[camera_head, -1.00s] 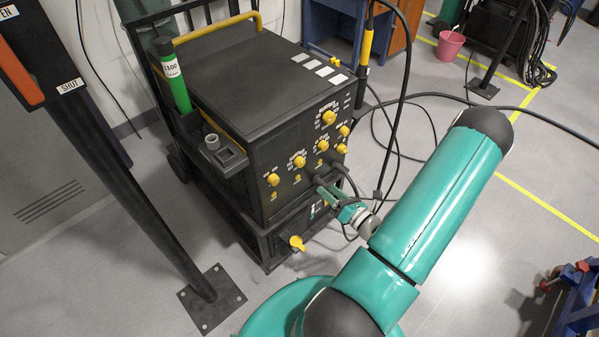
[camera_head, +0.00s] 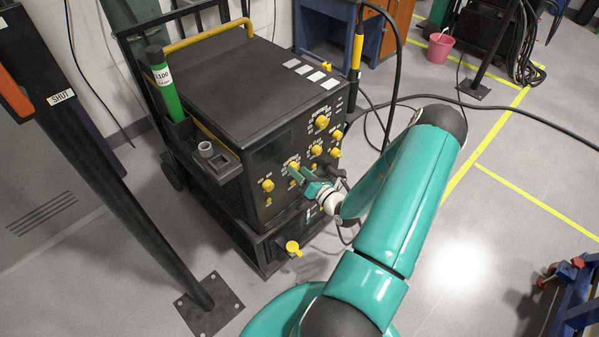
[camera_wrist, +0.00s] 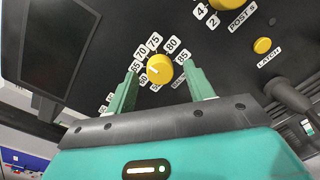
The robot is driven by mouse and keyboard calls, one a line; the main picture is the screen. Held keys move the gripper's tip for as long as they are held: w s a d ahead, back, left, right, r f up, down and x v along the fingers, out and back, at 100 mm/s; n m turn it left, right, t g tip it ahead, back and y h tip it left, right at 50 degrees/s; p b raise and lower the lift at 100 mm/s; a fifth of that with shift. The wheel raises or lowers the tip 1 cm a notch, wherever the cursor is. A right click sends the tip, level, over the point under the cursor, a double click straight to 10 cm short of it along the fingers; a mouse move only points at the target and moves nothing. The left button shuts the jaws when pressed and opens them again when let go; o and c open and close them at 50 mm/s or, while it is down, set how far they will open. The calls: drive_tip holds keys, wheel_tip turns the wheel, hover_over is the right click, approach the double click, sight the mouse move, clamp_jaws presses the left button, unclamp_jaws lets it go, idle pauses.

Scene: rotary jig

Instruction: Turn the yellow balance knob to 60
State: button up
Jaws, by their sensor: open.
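The yellow balance knob (camera_wrist: 158,69) is on the black front panel of a welding-type machine, ringed by white number labels including 70, 75, 80 and 85. A label beginning "BAL" is partly hidden below it. A pale mark shows on the knob's left side; the number it points at is hard to tell. In the head view the knob (camera_head: 293,166) shows just beyond my gripper (camera_head: 298,175). In the wrist view my gripper (camera_wrist: 161,71) is open, its green fingers left and right of the knob, with gaps on both sides.
Other yellow knobs (camera_head: 322,122) are close by on the panel (camera_head: 270,158). A yellow latch button (camera_wrist: 263,45) and a dark cable plug (camera_wrist: 290,94) are right of my gripper. A black post (camera_head: 130,190) stands at the left. Cables hang right of the machine.

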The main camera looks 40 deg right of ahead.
drive_tip(key=shift+w, duration=0.3)
drive_tip(key=c, duration=1)
